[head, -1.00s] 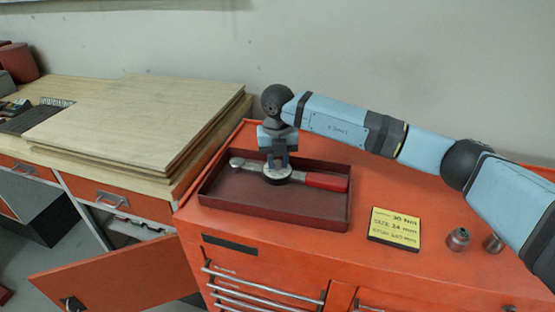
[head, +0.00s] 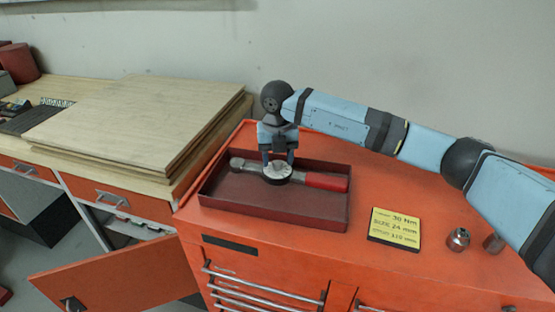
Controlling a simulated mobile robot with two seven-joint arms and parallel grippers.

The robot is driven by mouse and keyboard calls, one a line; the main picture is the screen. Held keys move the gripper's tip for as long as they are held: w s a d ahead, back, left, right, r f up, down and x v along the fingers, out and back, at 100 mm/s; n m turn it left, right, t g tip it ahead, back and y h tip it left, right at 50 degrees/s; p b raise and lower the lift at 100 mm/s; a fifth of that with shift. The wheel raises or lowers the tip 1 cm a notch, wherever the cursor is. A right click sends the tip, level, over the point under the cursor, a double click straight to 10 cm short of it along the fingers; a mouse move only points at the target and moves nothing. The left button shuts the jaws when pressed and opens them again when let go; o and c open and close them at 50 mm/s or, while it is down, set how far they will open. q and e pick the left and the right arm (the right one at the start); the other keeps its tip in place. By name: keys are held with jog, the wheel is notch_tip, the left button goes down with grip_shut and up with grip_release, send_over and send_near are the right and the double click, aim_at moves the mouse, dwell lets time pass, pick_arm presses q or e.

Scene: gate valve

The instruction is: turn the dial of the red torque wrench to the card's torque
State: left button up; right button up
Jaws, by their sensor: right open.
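The torque wrench (head: 326,181) lies in a dark red tray (head: 270,211) on the orange cabinet, its red handle to the right and its grey head to the left. Its round dial (head: 278,171), with a pale face and dark rim, sits near the middle of the wrench. My right gripper (head: 279,158) points down over the dial, open, its two fingers apart just above or at the dial; I cannot tell whether they touch it. The yellow card (head: 395,228) lies right of the tray and reads 30 Nm and 24 mm. My left gripper is not in view.
Two metal sockets (head: 458,238) stand right of the card. Wooden boards (head: 140,122) are stacked on the bench at left. An orange door (head: 115,278) hangs open below. The cabinet top in front of the tray is clear.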

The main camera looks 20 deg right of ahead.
aim_at(278, 162)
notch_tip(278, 162, up, 13)
jog(key=shift+b, duration=0.35)
dwell(0.3)
